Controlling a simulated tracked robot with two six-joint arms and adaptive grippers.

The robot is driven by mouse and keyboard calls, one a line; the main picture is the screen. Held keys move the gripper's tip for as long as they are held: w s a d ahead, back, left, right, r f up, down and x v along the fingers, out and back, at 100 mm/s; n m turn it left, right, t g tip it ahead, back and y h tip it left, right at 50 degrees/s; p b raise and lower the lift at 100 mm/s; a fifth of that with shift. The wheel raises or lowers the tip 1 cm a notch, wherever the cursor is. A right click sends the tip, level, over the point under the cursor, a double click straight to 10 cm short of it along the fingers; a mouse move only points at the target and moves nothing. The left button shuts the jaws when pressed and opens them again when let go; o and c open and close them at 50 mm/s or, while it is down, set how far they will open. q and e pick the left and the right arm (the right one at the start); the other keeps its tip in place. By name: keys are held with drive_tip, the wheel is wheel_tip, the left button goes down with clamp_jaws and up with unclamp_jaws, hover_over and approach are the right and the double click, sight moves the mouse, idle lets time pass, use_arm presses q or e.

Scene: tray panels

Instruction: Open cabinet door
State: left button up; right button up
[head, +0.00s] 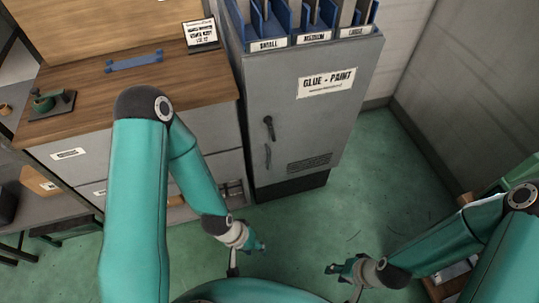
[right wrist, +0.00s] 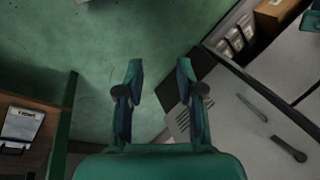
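The grey cabinet (head: 300,100) stands at the back centre in the head view, with a "GLUE - PAINT" label (head: 326,83) on its shut door. A dark handle (head: 268,127) sits on the door's left side, with a second slim grey piece below it. In the right wrist view, the cabinet door (right wrist: 240,75) is at the right, with its dark handle (right wrist: 288,149). My left gripper (head: 255,245) is low in front of the cabinet, apart from it; its fingers are unclear. My right gripper (head: 340,268) is further right, apart from the door. Its fingers are spread and empty in the right wrist view (right wrist: 160,75).
Blue file holders (head: 275,22) stand on the cabinet. A wooden-topped drawer unit (head: 130,85) adjoins it on the left, bearing a sign (head: 200,35) and a blue bar (head: 134,61). Green floor (head: 370,190) is clear right of the cabinet. A shelf-like unit stands at the right edge.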

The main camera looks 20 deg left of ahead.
drive_tip(key=n+t+y+b, duration=0.9)
drive_tip(key=n+t+b, duration=0.25)
drive_tip(key=b, duration=2.55)
approach(268, 158)
drive_tip(key=shift+m+t, duration=0.25)
drive_tip(key=shift+t, duration=0.1)
drive_tip(key=b+x, duration=0.1)
drive_tip(key=x, duration=0.2)
drive_tip(key=f+b+x, duration=0.1)
drive_tip(key=x, duration=0.3)
drive_tip(key=f+b+x, duration=0.1)
drive_tip(key=x, duration=0.2)
drive_tip(key=shift+w+a, duration=0.15)
drive_tip(key=shift+w, duration=0.15)
clamp_jaws()
